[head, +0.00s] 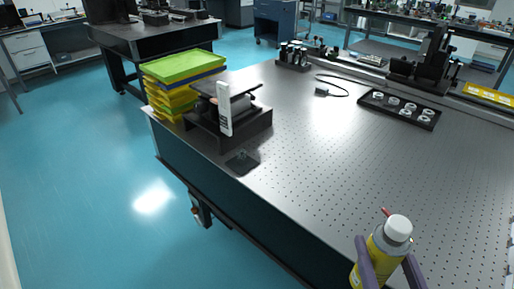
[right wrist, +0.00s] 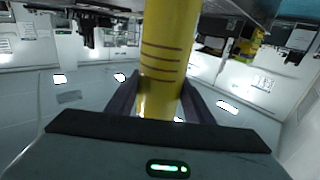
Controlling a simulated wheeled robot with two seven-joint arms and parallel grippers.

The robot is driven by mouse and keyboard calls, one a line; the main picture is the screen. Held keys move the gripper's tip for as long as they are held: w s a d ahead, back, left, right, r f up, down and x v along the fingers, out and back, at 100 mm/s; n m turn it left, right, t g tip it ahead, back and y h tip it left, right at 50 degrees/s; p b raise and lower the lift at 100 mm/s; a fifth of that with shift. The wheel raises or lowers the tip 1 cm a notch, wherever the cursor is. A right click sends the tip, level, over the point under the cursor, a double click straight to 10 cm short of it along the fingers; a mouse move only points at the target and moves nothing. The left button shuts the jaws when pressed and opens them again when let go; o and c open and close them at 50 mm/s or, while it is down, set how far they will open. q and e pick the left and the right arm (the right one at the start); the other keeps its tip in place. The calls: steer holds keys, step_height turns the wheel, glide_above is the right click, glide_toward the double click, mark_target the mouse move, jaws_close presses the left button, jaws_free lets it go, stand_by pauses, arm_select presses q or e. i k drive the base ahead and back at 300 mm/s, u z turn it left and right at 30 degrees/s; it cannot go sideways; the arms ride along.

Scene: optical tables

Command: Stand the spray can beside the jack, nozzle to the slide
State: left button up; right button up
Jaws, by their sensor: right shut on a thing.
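The spray can (head: 375,257) is yellow with a white cap (head: 398,229) and a red nozzle tip (head: 386,212) pointing up and left. My right gripper (head: 388,270) is shut on its body at the lower right of the head view, near the table's front edge. The can is nearly upright there, and its base is out of view. In the right wrist view the yellow can body (right wrist: 165,60) stands between the two fingers. The black jack (head: 245,128) stands on the table's left end, with a white upright piece at its front. A black slide-like stage (head: 425,72) is at the back right. My left gripper is not in view.
Stacked green and yellow trays (head: 183,66) stand behind the jack. A small dark plate (head: 242,162) lies before it. A black tray with white rings (head: 400,108) and a cable (head: 335,88) lie farther back. The perforated tabletop (head: 320,150) is clear in the middle.

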mark_target(264, 149)
steer(key=u, duration=0.35)
steer(key=i, duration=1)
